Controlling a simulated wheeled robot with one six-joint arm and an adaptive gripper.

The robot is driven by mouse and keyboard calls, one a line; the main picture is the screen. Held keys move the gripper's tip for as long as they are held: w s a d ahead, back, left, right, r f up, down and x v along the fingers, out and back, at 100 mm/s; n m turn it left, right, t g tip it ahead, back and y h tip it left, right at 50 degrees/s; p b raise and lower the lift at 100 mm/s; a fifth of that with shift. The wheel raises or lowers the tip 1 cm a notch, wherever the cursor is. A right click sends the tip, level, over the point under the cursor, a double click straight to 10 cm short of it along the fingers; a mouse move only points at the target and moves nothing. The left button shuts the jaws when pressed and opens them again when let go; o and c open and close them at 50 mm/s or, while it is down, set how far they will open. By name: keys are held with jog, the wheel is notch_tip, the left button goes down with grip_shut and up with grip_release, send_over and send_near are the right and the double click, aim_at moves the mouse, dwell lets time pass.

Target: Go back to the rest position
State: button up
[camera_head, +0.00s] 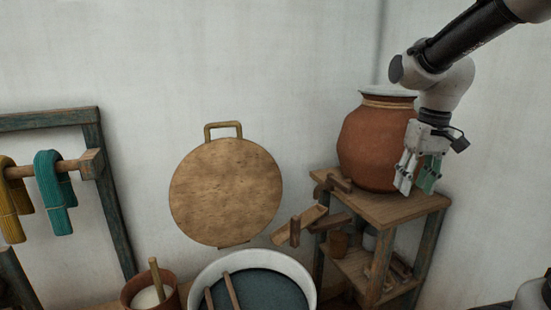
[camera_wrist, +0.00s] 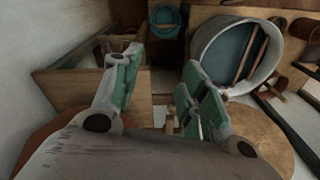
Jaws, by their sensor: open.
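My gripper (camera_head: 420,175) hangs at the right in the head view, in front of the right side of a large clay pot (camera_head: 372,145). The pot stands on a small wooden stand (camera_head: 405,208). In the wrist view my gripper (camera_wrist: 158,95) has its two green-padded fingers spread apart, with nothing between them. My arm reaches in from the upper right corner. I cannot tell whether the gripper touches the pot.
A white-rimmed vat (camera_head: 300,262) of dark liquid with sticks stands low in the middle. A round wooden board (camera_head: 225,190) is at the wall. Yarn hanks (camera_head: 55,190) hang on a rack at left. A small pot (camera_head: 140,288) stands below. The upper wall area is clear.

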jog(key=s+d+t, duration=0.1)
jog(key=s+d, duration=0.1)
jog(key=s, duration=0.6)
jog(key=s+d+r+m+t, duration=0.1)
jog(key=s+d+t, duration=0.1)
jog(key=s, duration=0.5)
jog(key=shift+s+r+t+h, duration=0.2)
jog(key=shift+s+t+h, duration=0.1)
jog(key=shift+s, duration=0.1)
dwell(0.6)
